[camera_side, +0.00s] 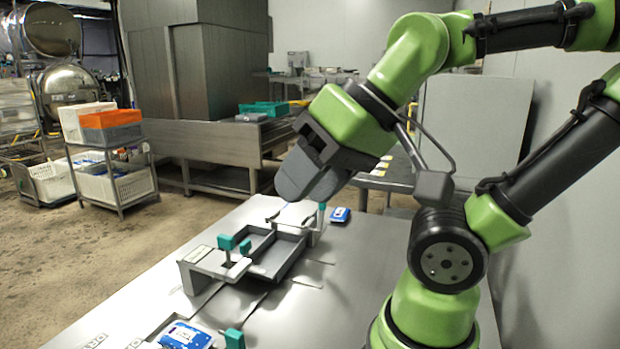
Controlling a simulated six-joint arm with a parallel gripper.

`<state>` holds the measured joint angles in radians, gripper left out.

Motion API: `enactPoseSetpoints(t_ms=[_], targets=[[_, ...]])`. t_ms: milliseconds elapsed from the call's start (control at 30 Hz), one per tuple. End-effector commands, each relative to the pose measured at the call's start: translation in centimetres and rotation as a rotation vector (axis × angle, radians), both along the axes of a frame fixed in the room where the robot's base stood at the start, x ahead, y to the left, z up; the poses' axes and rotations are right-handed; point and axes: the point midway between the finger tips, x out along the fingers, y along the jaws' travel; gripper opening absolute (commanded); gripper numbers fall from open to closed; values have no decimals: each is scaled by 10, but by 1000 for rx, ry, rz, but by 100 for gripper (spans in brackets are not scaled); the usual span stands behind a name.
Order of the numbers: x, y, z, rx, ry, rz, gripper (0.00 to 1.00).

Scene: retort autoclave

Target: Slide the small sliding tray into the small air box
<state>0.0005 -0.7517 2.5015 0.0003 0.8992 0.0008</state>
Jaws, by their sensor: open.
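A shallow grey tray-like part (284,263) with an open top lies on the metal table, below and left of my gripper. It looks like the small sliding tray. A grey bracket-like housing (196,268) with teal knobs stands at its near left end. I cannot tell whether this housing is the small air box, or how far the tray sits inside it. My gripper (300,192) is open above the far end of the tray, tilted down to the left, and apart from it. Its far finger is partly hidden, and I see nothing held.
The metal table (350,293) is bare right of the fixture. A blue-and-white pack (186,336) lies at the near edge beside a teal clamp (234,339). Another blue pack (340,214) lies behind the fixture. A cart with an orange crate (110,119) stands back left.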

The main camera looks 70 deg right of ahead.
Motion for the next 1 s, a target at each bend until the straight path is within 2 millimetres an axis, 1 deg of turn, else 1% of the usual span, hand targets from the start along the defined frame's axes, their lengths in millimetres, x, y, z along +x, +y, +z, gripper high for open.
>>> enactPoseSetpoints(t_ms=[100,167,400,467,533,667,767,867,900,967,1000], targets=[[0,0,0,0,0,0,43],[0,0,0,0,1,0,55],[2,0,-1,-16,7,21,55],[7,0,-3,-49,21,63,55],[17,0,-8,-113,46,150,55],[43,1,-25,-284,112,418,55],[64,3,-46,-415,161,670,55],[82,6,-72,-524,204,936,55],[89,8,-83,-563,218,1047,55],[97,10,-101,-611,235,1210,55],[101,12,-113,-636,245,1314,55]])
